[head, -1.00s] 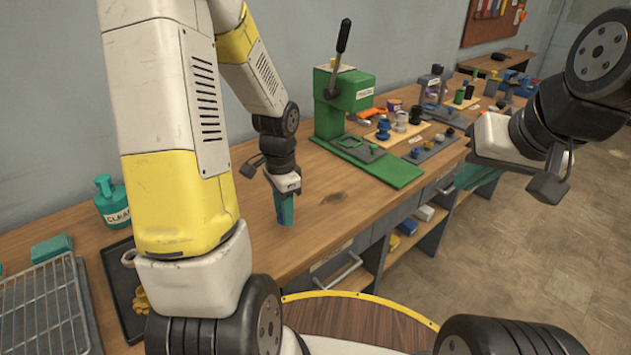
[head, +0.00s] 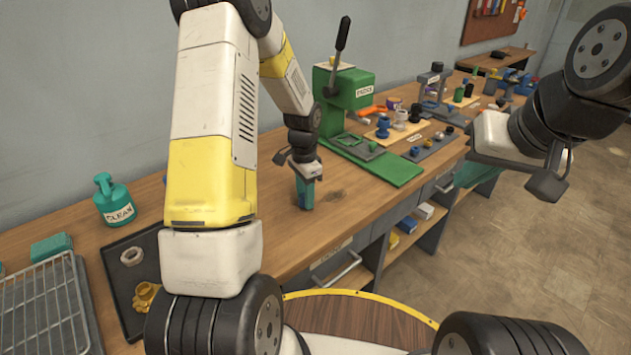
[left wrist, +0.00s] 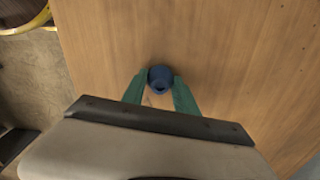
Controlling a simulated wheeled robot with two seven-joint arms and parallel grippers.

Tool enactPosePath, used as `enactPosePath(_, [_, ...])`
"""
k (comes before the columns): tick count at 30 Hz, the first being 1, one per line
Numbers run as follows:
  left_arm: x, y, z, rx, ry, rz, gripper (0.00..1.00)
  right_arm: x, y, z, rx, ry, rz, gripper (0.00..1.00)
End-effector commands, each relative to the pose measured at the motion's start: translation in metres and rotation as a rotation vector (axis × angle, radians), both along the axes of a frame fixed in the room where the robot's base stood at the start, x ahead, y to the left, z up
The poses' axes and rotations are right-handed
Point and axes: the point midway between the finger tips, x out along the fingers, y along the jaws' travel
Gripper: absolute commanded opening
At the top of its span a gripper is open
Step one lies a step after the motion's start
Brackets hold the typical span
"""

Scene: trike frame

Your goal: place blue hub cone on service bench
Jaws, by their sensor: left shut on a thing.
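The blue hub cone (left wrist: 160,79) is small, round and dark blue with a dark hole in its top. In the left wrist view it sits between the teal fingertips of my left gripper (left wrist: 158,90), which is shut on it. In the head view my left gripper (head: 306,194) points down over the wooden service bench (head: 345,205), low and close to its top. The fingers mostly hide the cone there, and I cannot tell whether it touches the wood. My right gripper (head: 483,178) hangs off the bench's front side at the right; its finger gap does not show clearly.
A green press (head: 345,100) stands behind my left gripper, with its base plate reaching right. Parts boards with several small pieces lie beyond. A dark tray (head: 120,285), a teal CLEAN bottle (head: 113,200) and a wire basket (head: 45,310) are at the left. Bare wood surrounds the gripper.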

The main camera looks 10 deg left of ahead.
Motion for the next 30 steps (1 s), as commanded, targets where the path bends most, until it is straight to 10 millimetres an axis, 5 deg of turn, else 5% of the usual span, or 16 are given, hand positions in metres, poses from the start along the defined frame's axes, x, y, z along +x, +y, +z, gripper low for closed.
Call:
enactPosePath(8, [0.0, 0.0, -0.002, 0.0, 0.0, 0.0, 0.0, 0.0, 0.0, 0.0, 0.0, 0.0, 0.0, 0.0])
enactPosePath(9, [0.0, 0.0, -0.003, 0.0, 0.0, 0.0, 0.39, 0.0, 0.0, 0.0, 0.0, 0.0, 0.0, 0.0])
enactPosePath(12, [0.0, 0.0, -0.003, 0.001, -0.001, 0.0, 0.57, 0.0, 0.0, 0.0, 0.0, 0.0, 0.0, 0.0])
enactPosePath(23, [0.0, 0.0, 0.001, 0.001, -0.002, 0.001, 0.57, 0.0, 0.0, 0.0, 0.0, 0.0, 0.0, 0.0])
enactPosePath(30, [0.001, 0.001, 0.038, 0.0, -0.006, 0.002, 0.57, 0.0, 0.0, 0.0, 0.0, 0.0, 0.0, 0.0])
